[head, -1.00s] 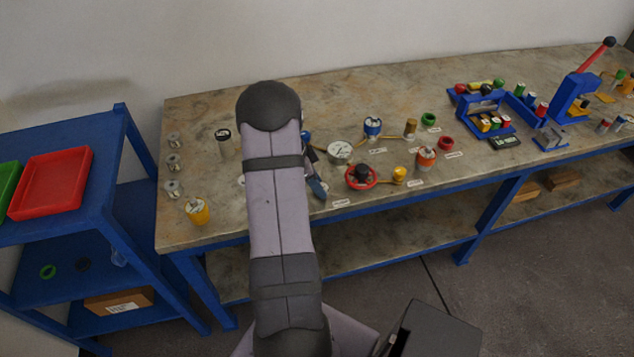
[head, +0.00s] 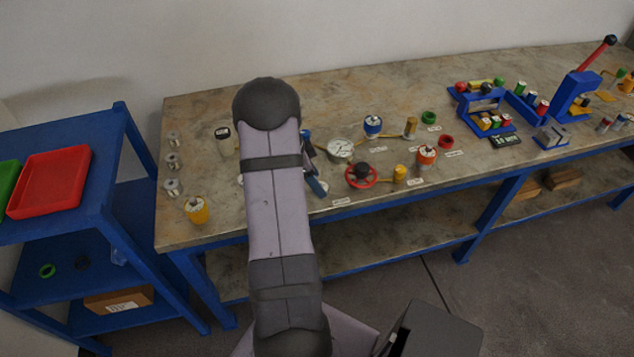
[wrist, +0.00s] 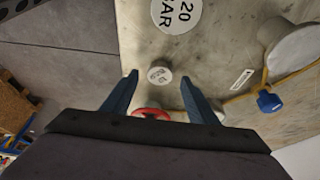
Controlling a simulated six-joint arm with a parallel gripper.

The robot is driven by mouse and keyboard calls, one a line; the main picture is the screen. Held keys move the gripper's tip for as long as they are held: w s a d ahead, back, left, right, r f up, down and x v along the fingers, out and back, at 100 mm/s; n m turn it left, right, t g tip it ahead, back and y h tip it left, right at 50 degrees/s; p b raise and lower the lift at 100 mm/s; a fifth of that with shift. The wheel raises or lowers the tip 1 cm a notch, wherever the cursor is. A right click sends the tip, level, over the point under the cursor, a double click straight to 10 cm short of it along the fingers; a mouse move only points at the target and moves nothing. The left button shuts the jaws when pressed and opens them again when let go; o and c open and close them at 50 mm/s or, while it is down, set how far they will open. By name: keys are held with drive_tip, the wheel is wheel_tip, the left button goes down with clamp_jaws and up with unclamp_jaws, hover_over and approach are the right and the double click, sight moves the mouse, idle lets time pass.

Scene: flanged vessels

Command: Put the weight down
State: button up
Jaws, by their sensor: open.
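A small grey round weight (wrist: 160,73) with dark marking on its top shows in the wrist view. It lies between the tips of my gripper (wrist: 160,78), with a gap to each finger. The two dark blue fingers are spread apart and hold nothing. In the head view my arm covers most of the gripper and the spot where this weight is; only part of a finger (head: 316,187) shows to the right of the arm. Whether the weight rests on a surface or on another part is hard to tell.
A white disc marked 20 BAR (wrist: 176,14) and a red ring (wrist: 150,113) are near the weight. Several silver knobbed pieces (head: 172,162) and a yellow-orange pot (head: 196,210) stand at the bench's left end. A gauge (head: 341,149) and red handwheel (head: 361,176) are right of my arm.

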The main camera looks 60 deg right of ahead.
drive_tip(key=b+v, duration=0.2)
drive_tip(key=v, duration=0.8)
drive_tip(key=shift+a+r, duration=0.2)
drive_tip(key=shift+r, duration=0.15)
drive_tip(key=shift+w, duration=0.15)
drive_tip(key=w+a+f+n+t+y, duration=0.1)
drive_tip(key=w+a+n, duration=0.2)
drive_tip(key=a+n, duration=0.65)
drive_tip(key=w+a+f+n+t, duration=0.1)
drive_tip(key=w+a+n, duration=0.3)
drive_tip(key=a, duration=1.1)
drive_tip(key=s+a+f+n+y, duration=0.1)
drive_tip(key=s+a+n, duration=0.3)
drive_tip(key=a+n, duration=0.2)
drive_tip(key=s+a+f+n+t+y, duration=0.1)
drive_tip(key=s+a+n, duration=0.4)
drive_tip(key=a, duration=0.5)
drive_tip(key=shift+s+f+n, duration=0.15)
drive_tip(key=shift+f+n, duration=0.1)
drive_tip(key=shift+n, duration=1)
